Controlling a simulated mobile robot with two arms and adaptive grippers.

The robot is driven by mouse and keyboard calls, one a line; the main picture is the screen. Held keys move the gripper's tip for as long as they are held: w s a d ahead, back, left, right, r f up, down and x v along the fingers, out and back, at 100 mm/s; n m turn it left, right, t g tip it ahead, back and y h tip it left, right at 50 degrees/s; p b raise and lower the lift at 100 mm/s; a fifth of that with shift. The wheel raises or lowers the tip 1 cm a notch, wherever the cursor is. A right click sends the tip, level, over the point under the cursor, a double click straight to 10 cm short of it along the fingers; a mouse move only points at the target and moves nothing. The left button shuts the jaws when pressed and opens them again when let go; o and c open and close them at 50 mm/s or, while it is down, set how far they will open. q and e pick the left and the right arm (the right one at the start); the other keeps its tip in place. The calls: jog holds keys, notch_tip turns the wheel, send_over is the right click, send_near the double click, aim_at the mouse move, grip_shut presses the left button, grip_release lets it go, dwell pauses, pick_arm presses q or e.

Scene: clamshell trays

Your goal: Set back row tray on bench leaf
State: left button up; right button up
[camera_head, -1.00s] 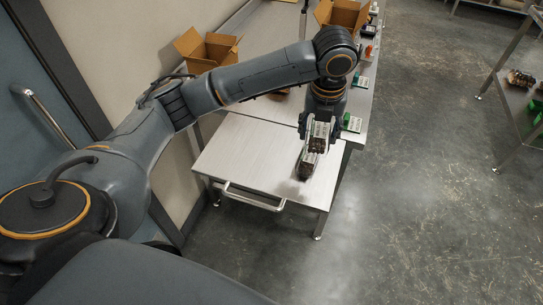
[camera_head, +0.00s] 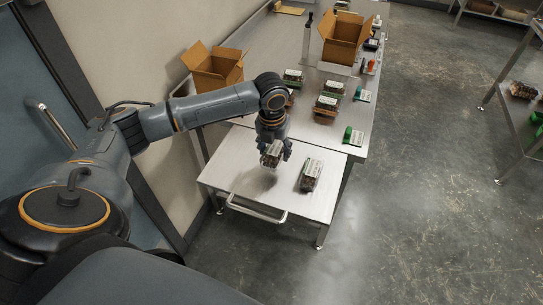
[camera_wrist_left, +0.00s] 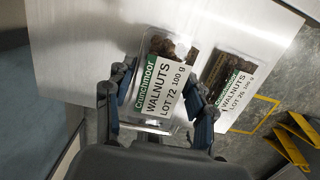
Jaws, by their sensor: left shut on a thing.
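My left gripper (camera_head: 273,150) is shut on a clear clamshell tray of walnuts (camera_head: 270,157) and holds it above the left middle of the steel bench leaf (camera_head: 235,180). In the left wrist view the held tray (camera_wrist_left: 165,92), with a green and white label reading "Walnuts Lot 72", sits between the two fingers. A second tray (camera_head: 311,174), labelled Lot 26 in the left wrist view (camera_wrist_left: 226,85), rests on the leaf to the right, apart from the held one. More trays stand on the bench behind, among them a back one (camera_head: 292,77). My right gripper is not in view.
Two open cardboard boxes (camera_head: 215,72) and (camera_head: 343,38) stand on the bench. A green and white item (camera_head: 352,136) lies by the bench's right edge. The leaf has a front handle (camera_head: 256,210). A shelf rack (camera_head: 522,105) stands at the far right.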

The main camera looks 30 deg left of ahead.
aim_at(269, 150)
pick_arm(q)
jog(key=f, duration=0.1)
jog(key=f+p, duration=0.1)
jog(key=f, duration=0.1)
jog(key=shift+s+a, duration=0.15)
jog(key=shift+a, duration=0.25)
jog(key=shift+f, duration=0.5)
jog(key=o, duration=1.2)
jog(key=shift+f, duration=0.1)
jog(key=r, duration=0.4)
jog(key=s+r, duration=0.1)
jog(key=r, duration=0.3)
jog(key=r+b, duration=0.1)
jog(key=r, duration=0.3)
jog(key=shift+s+d+r, duration=0.1)
jog(key=shift+s+d, duration=0.05)
